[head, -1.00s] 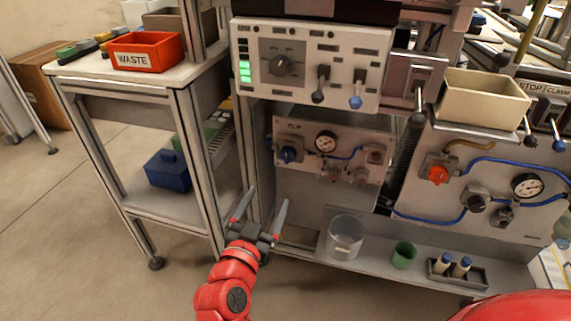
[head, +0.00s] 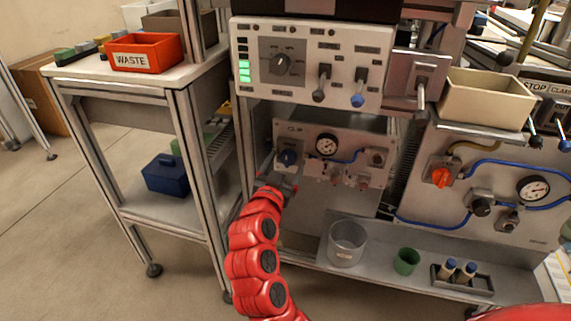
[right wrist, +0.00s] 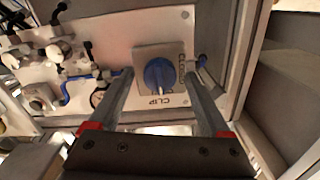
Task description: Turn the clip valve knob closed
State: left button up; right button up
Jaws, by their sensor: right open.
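The blue clip valve knob (head: 288,157) sits on the left of the CLIP panel (head: 310,130). In the right wrist view the knob (right wrist: 159,75) is round and blue on a grey square plate, beside the CLIP lettering. My right gripper (head: 281,168) is open in front of the knob, its arm rising from below. In the right wrist view, the open fingers of the gripper (right wrist: 159,82) point at the panel, one on each side of the knob. A gap shows between each finger and the knob; contact cannot be told. My left gripper is out of view.
A gauge (head: 326,145) with blue tubing is right of the knob. The control box (head: 300,62) overhangs above. A frame post (head: 245,130) stands close to the left. A clear beaker (head: 346,243) and green cup (head: 405,261) stand on the shelf below.

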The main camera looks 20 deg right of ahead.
grip_shut()
